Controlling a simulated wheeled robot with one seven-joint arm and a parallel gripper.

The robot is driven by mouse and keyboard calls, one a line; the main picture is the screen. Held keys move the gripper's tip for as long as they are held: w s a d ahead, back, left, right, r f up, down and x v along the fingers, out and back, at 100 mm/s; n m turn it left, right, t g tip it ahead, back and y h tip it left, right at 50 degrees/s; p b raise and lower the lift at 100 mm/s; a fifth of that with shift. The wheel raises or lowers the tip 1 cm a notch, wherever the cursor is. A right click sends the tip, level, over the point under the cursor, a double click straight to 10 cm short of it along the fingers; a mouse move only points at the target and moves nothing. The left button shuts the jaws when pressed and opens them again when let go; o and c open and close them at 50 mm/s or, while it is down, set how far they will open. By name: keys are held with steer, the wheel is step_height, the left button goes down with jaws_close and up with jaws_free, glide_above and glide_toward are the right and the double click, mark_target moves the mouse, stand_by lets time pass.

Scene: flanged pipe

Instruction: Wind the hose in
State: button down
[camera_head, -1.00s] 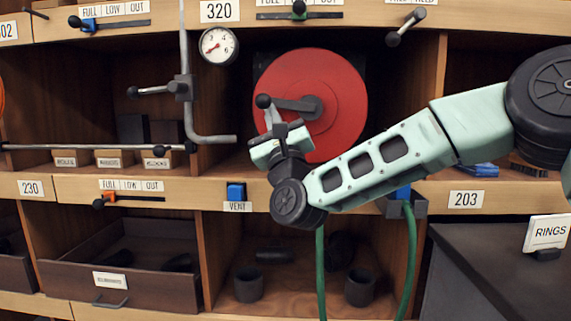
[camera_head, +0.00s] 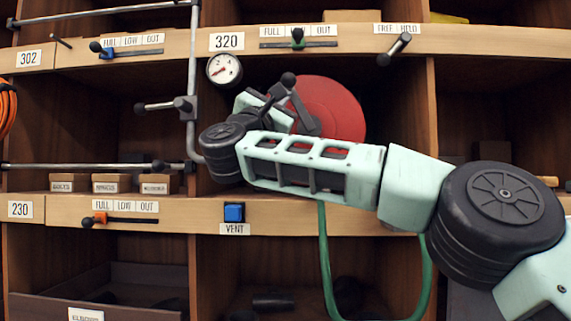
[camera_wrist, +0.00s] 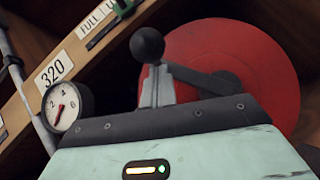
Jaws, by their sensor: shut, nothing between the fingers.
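The red reel disc (camera_head: 345,112) sits in the compartment under the 320 label. Its dark crank arm (camera_head: 303,112) ends in a black ball knob (camera_head: 288,80) and points up and left. In the wrist view the knob (camera_wrist: 147,45) stands just beyond my fingers, with the red disc (camera_wrist: 240,60) behind. My gripper (camera_head: 272,97) is at the crank, shut and empty; its grey fingertips (camera_wrist: 157,82) are close to the knob, and I cannot tell whether they touch. The green hose (camera_head: 325,260) hangs below in a loop; my arm hides its upper part.
A pressure gauge (camera_head: 224,69) and an upright grey pipe (camera_head: 193,85) stand left of the reel. A lever slider (camera_head: 297,42) is on the board above. The blue VENT button (camera_head: 234,212) is below. Wooden dividers and shelf edges frame the compartment.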

mark_target(294, 89)
steer(key=shift+d+r+m+g+h, duration=0.35)
steer(key=shift+d+m+g, duration=0.15)
steer(key=shift+m, duration=0.35)
steer(key=shift+d+r+m+g+h, duration=0.3)
steer(key=shift+d+m+g+h, duration=0.1)
steer(key=shift+m+g, duration=0.35)
steer(key=shift+d+r+m+g+h, duration=0.35)
steer(key=shift+d+m+g, duration=0.1)
steer(key=shift+m, duration=0.45)
steer(key=shift+s+r, duration=0.1)
steer(key=shift+b, duration=0.35)
